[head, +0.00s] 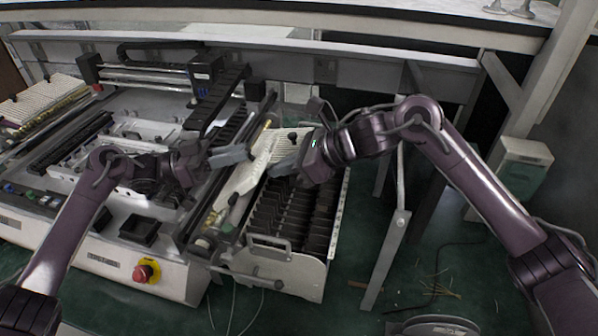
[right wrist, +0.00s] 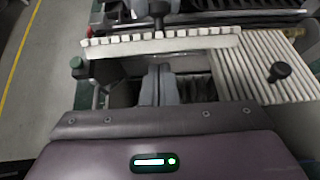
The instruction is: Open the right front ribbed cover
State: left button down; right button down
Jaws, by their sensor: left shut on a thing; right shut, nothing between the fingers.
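The right front ribbed cover (head: 243,178) is a pale panel raised steeply over the left side of the slotted rack (head: 286,262). In the right wrist view the cover (right wrist: 160,42) shows nearly edge-on, with a row of ribs. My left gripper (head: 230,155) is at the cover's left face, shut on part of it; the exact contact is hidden. My right gripper (head: 280,168) is shut and empty over the rack, just right of the cover. Its closed fingers (right wrist: 160,86) point toward the cover in the right wrist view. The dark slots under the cover are exposed.
A second ribbed cover (right wrist: 262,66) with a black knob lies flat behind, also in the head view (head: 301,146). Left is the machine deck with a black tray (head: 140,229) and red stop button (head: 143,271). A bench post (head: 396,245) stands right of the rack.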

aim_at(269, 158)
jog(key=shift+a+r, duration=0.25)
jog(key=shift+w+r, duration=0.1)
pick_arm(q)
jog(key=shift+s+d+f, duration=0.1)
jog(key=shift+d, duration=0.05)
pick_arm(e)
jog(key=shift+a+r, duration=0.75)
jog(key=shift+r, duration=0.05)
pick_arm(q)
jog(key=c, duration=1.3)
grip_release()
pick_arm(e)
jog(key=shift+w, duration=0.15)
pick_arm(q)
jog(key=shift+d+f, duration=0.1)
pick_arm(e)
jog(key=shift+w, duration=0.1)
